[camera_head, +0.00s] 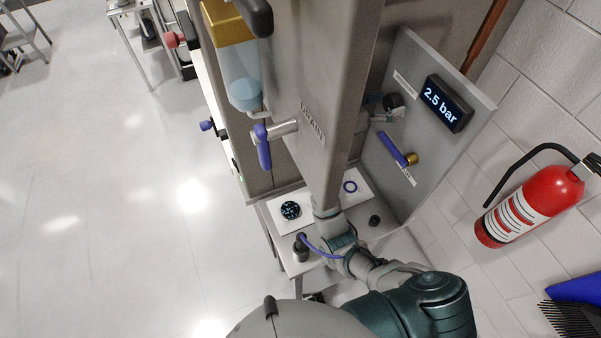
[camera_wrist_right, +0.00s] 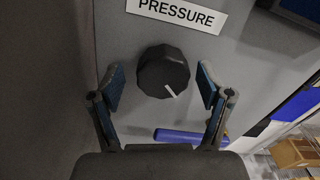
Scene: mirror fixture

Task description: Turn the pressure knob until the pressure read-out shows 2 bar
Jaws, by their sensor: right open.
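The pressure knob (camera_wrist_right: 163,72) is black and many-sided, on a grey panel under a "PRESSURE" label (camera_wrist_right: 178,13). Its white pointer mark points to the lower right in the right wrist view. My right gripper (camera_wrist_right: 160,84) is open, with one finger on each side of the knob and visible gaps between. In the head view the knob (camera_head: 394,101) is small and dark, with my right gripper (camera_head: 378,116) beside it, partly hidden by the column. The read-out (camera_head: 443,104) shows 2.5 bar. My left gripper is not in view.
A blue-handled lever (camera_head: 392,149) is on the same panel below the knob; its blue handle (camera_wrist_right: 188,136) lies below my fingers. A wide grey column (camera_head: 318,60) with a drain valve (camera_head: 264,148) stands left of the panel. A red fire extinguisher (camera_head: 530,205) is at right.

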